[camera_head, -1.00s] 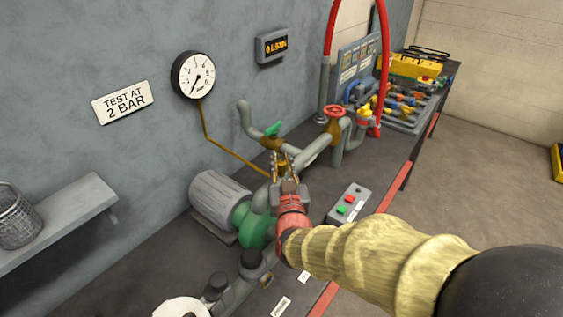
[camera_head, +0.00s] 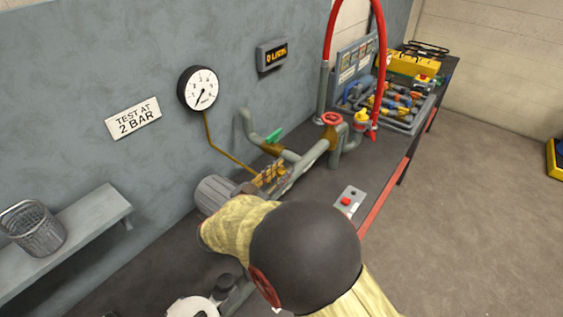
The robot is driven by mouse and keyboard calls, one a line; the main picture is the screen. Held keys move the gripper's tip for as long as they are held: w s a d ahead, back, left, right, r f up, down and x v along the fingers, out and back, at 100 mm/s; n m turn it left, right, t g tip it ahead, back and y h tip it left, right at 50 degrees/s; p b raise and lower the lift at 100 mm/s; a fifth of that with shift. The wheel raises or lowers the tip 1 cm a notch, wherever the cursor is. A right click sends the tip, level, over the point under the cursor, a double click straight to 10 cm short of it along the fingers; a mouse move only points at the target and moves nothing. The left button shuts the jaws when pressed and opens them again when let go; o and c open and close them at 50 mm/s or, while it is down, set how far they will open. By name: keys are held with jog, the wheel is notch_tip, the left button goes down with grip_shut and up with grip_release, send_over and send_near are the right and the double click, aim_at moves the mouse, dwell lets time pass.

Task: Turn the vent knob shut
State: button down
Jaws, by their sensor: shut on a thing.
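My gripper (camera_head: 270,176) is at the brass fitting on the grey pipework, just below the green-handled valve (camera_head: 274,138). Its fingers are closed there on what appears to be the vent knob. The knob itself is mostly hidden by the fingers, so I cannot tell how far it is turned.
A red handwheel (camera_head: 331,118) sits on the pipe to the right, below a red hose (camera_head: 330,37). A grey button box (camera_head: 348,201) stands near the bench's front edge. The grey motor (camera_head: 214,193) is left of my gripper. A wall shelf (camera_head: 95,216) holds a wire basket (camera_head: 33,228).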

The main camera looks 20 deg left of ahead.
jog(key=m+g+h+p, duration=0.1)
jog(key=m+g+h, duration=0.1)
jog(key=h, duration=0.1)
jog(key=m+g+h+p, duration=0.1)
jog(key=m+h+p, duration=0.1)
jog(key=h, duration=0.1)
jog(key=shift+m+g, duration=0.3)
jog(key=shift+g, duration=0.1)
jog(key=shift+m+g+h+p, duration=0.85)
jog(key=shift+m+g+h, duration=1.35)
jog(key=shift+g, duration=0.8)
jog(key=c, duration=1.7)
grip_release()
jog(key=shift+o, duration=0.4)
